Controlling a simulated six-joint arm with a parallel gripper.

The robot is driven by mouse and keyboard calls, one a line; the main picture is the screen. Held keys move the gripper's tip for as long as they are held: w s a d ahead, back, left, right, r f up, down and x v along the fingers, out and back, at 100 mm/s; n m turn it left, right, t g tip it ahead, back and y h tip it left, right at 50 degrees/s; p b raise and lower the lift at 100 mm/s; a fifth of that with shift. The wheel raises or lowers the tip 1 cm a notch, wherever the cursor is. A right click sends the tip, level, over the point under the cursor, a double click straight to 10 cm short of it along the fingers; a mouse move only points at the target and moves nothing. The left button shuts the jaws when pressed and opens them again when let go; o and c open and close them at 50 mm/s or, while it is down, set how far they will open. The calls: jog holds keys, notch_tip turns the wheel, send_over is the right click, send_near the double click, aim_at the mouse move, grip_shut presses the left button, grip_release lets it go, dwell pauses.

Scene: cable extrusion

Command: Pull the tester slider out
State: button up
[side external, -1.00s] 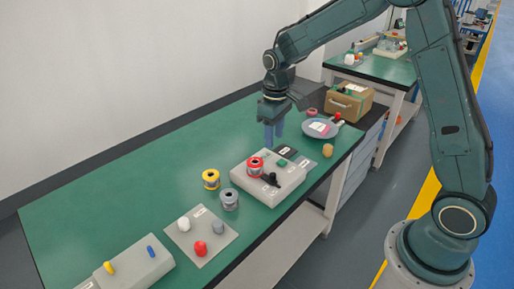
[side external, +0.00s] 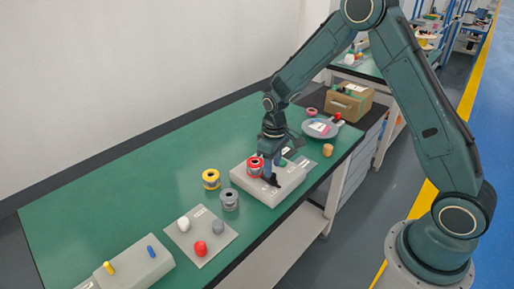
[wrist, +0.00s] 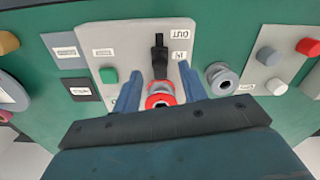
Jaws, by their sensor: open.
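The tester is a light grey box (side external: 284,194) on the green bench, also in the wrist view (wrist: 125,45). Its black slider (wrist: 159,62) stands beside labels reading OUT and IN; it also shows in the side view (side external: 271,181). A red spool (wrist: 160,99) sits on the tester close to the slider, and in the side view (side external: 254,167). My gripper (wrist: 159,70) is open above the tester. Its two blue fingers lie on either side of the slider and spool in the wrist view, with gaps. Finger height relative to the slider is unclear.
A green button (wrist: 108,75) is on the tester. A grey spool (side external: 229,200) and yellow spool (side external: 211,179) stand left of it. A plate with coloured pegs (side external: 201,236) is nearer. A pan (side external: 320,128) and wooden cylinder (side external: 327,150) are behind.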

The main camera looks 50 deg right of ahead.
aim_at(273, 174)
jog(key=shift+f, duration=1.6)
grip_shut()
